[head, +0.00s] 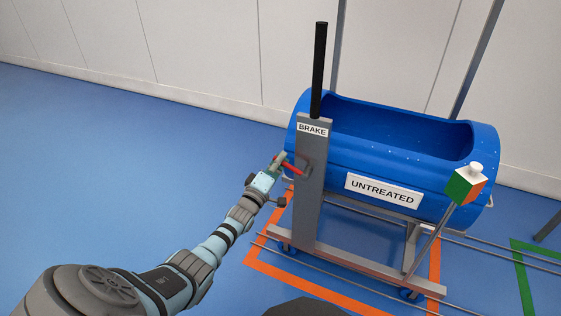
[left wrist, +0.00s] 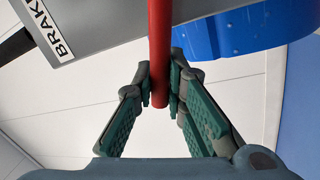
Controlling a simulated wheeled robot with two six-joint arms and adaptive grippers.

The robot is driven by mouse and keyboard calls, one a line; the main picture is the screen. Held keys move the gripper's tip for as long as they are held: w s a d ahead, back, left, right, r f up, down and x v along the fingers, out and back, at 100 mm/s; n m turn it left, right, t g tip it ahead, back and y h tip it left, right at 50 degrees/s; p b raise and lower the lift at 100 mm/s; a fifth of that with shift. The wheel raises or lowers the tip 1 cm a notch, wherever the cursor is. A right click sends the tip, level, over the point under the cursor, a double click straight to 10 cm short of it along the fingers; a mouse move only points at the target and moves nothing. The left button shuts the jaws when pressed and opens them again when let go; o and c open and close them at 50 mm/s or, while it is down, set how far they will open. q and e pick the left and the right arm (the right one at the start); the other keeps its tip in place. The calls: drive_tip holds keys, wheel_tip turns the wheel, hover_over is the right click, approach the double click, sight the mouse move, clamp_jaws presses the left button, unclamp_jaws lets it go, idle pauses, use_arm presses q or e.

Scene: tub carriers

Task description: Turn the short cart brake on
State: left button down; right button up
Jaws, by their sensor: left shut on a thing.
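The cart carries a blue tub (head: 400,140) with an "UNTREATED" label (head: 382,190). Its grey upright post (head: 309,200) bears a "BRAKE" label (head: 312,130), which shows partly in the left wrist view (left wrist: 42,30). A red lever (head: 290,169) sticks out from the left of the post. My left gripper (head: 278,162) is at the lever's free end. In the left wrist view, the fingers (left wrist: 160,86) are closed around the end of the red bar (left wrist: 159,45). My right gripper is not in view.
A black handle (head: 319,70) rises above the post. A green, orange and white block (head: 466,186) stands on a rod at the right. Orange floor lines (head: 345,300) surround the cart base (head: 370,267). Blue floor left of the cart is clear, with a white wall (head: 190,50) behind.

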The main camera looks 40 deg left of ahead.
use_arm(q)
drive_tip(key=shift+a, duration=0.15)
drive_tip(key=c, duration=2)
unclamp_jaws()
drive_tip(key=shift+o, duration=0.5)
drive_tip(key=shift+a, duration=0.1)
drive_tip(key=shift+f, duration=0.1)
drive_tip(key=shift+s+d, duration=0.2)
drive_tip(key=shift+s, duration=0.2)
drive_tip(key=v, duration=1.1)
drive_tip(key=shift+s+f, duration=0.1)
drive_tip(key=shift+s, duration=0.05)
